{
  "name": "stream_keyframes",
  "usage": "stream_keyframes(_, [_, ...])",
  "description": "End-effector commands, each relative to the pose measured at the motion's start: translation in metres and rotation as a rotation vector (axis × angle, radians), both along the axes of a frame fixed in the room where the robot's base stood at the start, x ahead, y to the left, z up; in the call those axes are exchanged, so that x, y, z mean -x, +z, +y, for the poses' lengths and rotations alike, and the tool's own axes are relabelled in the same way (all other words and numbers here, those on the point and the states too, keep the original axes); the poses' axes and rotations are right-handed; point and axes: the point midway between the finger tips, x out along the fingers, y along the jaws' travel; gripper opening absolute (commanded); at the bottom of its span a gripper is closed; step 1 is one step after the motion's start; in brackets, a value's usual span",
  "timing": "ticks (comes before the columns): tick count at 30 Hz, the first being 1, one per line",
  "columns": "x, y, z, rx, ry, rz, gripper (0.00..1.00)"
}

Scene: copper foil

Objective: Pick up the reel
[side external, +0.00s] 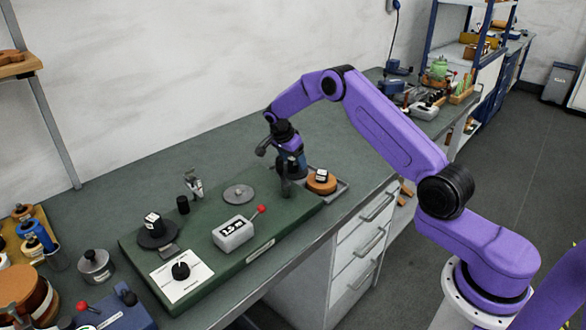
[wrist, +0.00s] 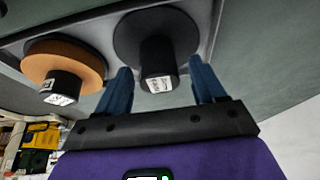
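Two reels lie in a grey tray (wrist: 211,20). One is a dark reel (wrist: 128,38) with a black hub and a white label. The other is a copper-orange reel (wrist: 92,62) with a black labelled hub, left of the dark one in the wrist view. It also shows in the side view (side external: 320,186), just right of my gripper. My gripper (wrist: 160,75) is open, its blue fingers either side of the dark reel's hub, with gaps showing on both sides. In the side view my gripper (side external: 289,180) hides most of the dark reel.
A green board (side external: 205,262) left of my gripper bears a flat grey disc (side external: 238,194), a box with a red-knobbed lever (side external: 233,234), and a dark reel-like piece (side external: 158,237). The bench's front edge and drawers (side external: 362,238) lie right of the tray. The wall runs behind.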

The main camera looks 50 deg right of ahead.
Motion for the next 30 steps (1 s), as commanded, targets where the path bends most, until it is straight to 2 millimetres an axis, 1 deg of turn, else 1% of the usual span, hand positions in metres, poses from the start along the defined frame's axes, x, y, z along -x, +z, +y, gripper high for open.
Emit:
stream_keyframes(1, [0.0, 0.0, 0.0, 0.0, 0.0, 0.0, 0.52])
stream_keyframes(2, [0.0, 0.0, 0.0, 0.0, 0.0, 0.0, 0.42])
stream_keyframes(3, [0.0, 0.0, 0.0, 0.0, 0.0, 0.0, 0.29])
stream_keyframes(5, [0.0, 0.0, 0.0, 0.0, 0.0, 0.0, 0.09])
stream_keyframes(6, [0.0, 0.0, 0.0, 0.0, 0.0, 0.0, 0.08])
stream_keyframes(14, [0.0, 0.001, 0.0, 0.0, 0.0, 0.0, 0.08])
stream_keyframes(19, [0.0, 0.009, 0.0, 0.0, 0.0, -0.001, 0.08])
stream_keyframes(22, [0.0, 0.02, 0.0, 0.0, 0.0, -0.002, 0.08])
stream_keyframes(25, [0.0, 0.035, 0.0, 0.001, 0.0, -0.002, 0.08])
stream_keyframes(28, [0.012, 0.047, 0.003, 0.0, 0.0, -0.001, 0.08])
stream_keyframes(30, [0.02, 0.058, 0.005, 0.0, 0.0, -0.003, 0.08])
